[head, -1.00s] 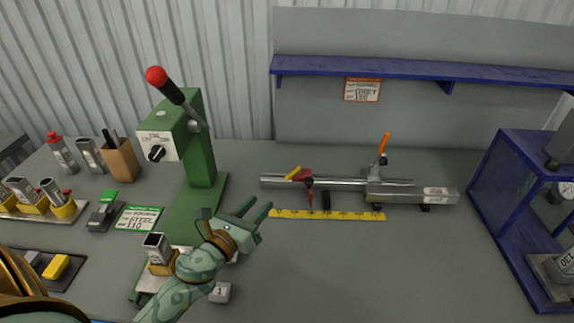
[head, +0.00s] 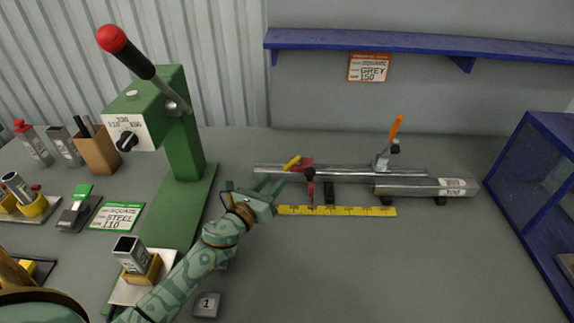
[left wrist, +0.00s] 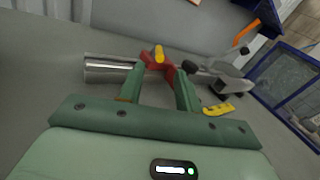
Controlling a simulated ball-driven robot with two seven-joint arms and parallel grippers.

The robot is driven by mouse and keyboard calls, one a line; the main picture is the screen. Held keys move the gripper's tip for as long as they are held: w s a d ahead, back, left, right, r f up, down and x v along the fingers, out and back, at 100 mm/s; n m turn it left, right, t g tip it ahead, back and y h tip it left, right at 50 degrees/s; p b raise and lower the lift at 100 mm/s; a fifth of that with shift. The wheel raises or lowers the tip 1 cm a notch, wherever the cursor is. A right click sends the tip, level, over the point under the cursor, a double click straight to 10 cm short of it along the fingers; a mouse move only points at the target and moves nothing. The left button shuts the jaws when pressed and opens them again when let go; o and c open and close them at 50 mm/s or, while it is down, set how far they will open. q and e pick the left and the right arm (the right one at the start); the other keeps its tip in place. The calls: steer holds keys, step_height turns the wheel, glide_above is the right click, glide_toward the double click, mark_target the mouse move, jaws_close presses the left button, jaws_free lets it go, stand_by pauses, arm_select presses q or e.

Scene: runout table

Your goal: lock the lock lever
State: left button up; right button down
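The runout fixture has a long metal rail (head: 345,171). A red clamp piece (head: 303,164) with a short yellow lever (head: 292,162) sits near its left end. A taller orange-tipped lever (head: 397,128) rises, tilted, at the right part. I cannot tell by label which is the lock lever. My left gripper (head: 269,186) is open and empty, just in front of the rail's left end, left of the red piece. In the left wrist view the yellow lever (left wrist: 159,54) and red piece (left wrist: 147,72) show beyond and between the open fingers (left wrist: 160,88). My right gripper is out of view.
A yellow scale strip (head: 340,211) lies in front of the rail. A green press (head: 185,150) with a red-knobbed handle stands left. A blue-framed cabinet (head: 545,150) stands right, and a blue shelf (head: 400,44) hangs behind.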

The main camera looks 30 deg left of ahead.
mark_target(288, 165)
arm_select(q)
steer(key=w, duration=0.8)
steer(key=shift+w+d+b, duration=0.1)
steer(key=shift+d+b, duration=0.15)
steer(key=shift+b, duration=0.15)
jaws_close()
